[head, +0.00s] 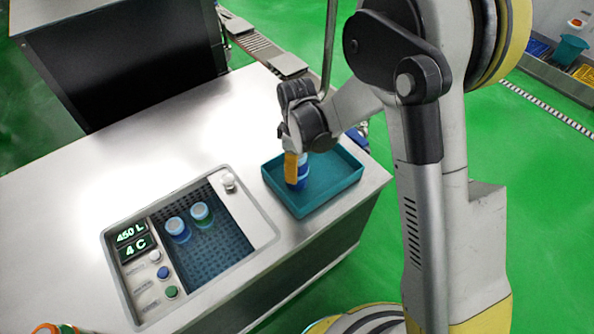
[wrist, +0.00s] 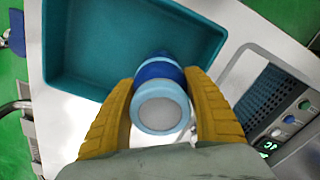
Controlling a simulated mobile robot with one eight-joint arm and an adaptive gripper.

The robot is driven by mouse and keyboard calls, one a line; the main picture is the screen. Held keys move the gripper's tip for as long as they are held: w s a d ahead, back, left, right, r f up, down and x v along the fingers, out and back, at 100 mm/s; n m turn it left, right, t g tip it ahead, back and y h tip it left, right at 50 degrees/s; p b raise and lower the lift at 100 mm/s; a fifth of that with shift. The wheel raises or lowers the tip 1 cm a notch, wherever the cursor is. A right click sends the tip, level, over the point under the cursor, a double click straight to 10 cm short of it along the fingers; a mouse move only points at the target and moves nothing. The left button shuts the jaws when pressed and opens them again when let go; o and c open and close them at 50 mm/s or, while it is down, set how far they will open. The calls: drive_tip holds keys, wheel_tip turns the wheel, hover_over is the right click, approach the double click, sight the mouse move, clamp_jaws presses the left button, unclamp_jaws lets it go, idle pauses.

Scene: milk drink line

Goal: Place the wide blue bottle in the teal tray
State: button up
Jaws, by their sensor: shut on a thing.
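My gripper (head: 296,166) is shut on a blue bottle (head: 302,173) with a light blue cap. In the wrist view the bottle (wrist: 158,100) sits between the two yellow fingers (wrist: 160,78), its pale round end towards the camera. The teal tray (head: 343,187) lies on the right end of the steel counter. In the head view the bottle shows inside the tray's outline; in the wrist view it overlaps the near wall of the tray (wrist: 85,87). I cannot tell whether the bottle touches the tray. The tray looks empty otherwise.
The counter (head: 60,215) behind is clear.

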drive_tip(key=shift+f, duration=0.35)
drive_tip(key=shift+f, duration=0.2)
drive_tip(key=o, duration=1.4)
drive_tip(key=shift+r, duration=0.1)
